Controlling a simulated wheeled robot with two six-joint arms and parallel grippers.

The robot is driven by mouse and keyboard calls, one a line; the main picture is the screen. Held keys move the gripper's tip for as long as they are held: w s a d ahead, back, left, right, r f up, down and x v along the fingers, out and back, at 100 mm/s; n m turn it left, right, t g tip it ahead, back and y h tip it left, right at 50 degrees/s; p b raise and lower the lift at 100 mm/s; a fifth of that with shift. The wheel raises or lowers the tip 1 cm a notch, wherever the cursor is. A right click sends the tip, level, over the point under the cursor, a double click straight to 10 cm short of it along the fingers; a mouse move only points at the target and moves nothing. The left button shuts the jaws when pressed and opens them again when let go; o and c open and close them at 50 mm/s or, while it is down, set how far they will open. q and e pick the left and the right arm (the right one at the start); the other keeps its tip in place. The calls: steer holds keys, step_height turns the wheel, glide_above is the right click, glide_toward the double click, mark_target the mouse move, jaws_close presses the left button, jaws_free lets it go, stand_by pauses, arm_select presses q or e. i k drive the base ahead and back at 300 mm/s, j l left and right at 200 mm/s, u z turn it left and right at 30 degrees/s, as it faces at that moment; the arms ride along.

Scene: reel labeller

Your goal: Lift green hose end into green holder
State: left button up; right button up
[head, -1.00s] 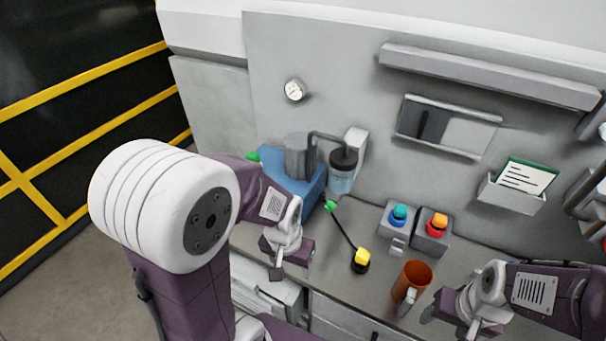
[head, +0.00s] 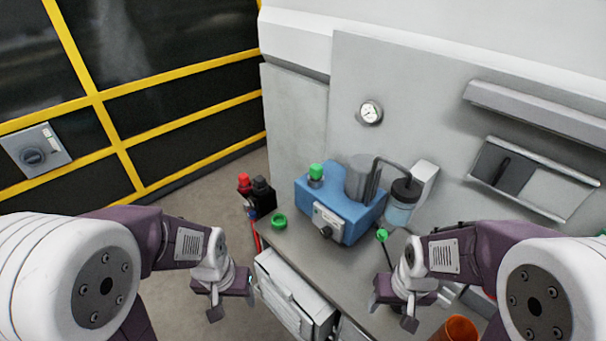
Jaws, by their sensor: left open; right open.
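The green hose end (head: 382,235) is a small green tip on a thin dark hose (head: 389,256), resting over the counter right of the blue machine. My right arm hides the hose's lower part. A green ring (head: 279,222), which looks like the green holder, sits at the counter's left corner; a green cap (head: 316,171) also tops the blue machine (head: 346,212). My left gripper (head: 232,302) is open and empty, in front of the counter's left end, below the ring. My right gripper (head: 392,308) is open and empty, nearer to me than the hose end.
A grey cylinder and a clear jar (head: 398,212) with a dark lid stand by the blue machine. Red and black fittings (head: 244,182) are beyond the counter's left edge. White drawers (head: 290,295) are below the counter. An orange cup (head: 458,330) is at the bottom right.

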mark_target(316, 170)
steer(key=i+j+z, duration=0.45)
steer(key=j, duration=0.3)
steer(key=i+j+z, duration=0.25)
steer(key=j, duration=0.15)
steer(key=j+z, duration=0.25)
steer(key=j, duration=0.15)
steer(key=i+j+z, duration=0.25)
steer(key=j, duration=0.25)
steer(key=j+z, duration=0.2)
steer(key=j, duration=0.25)
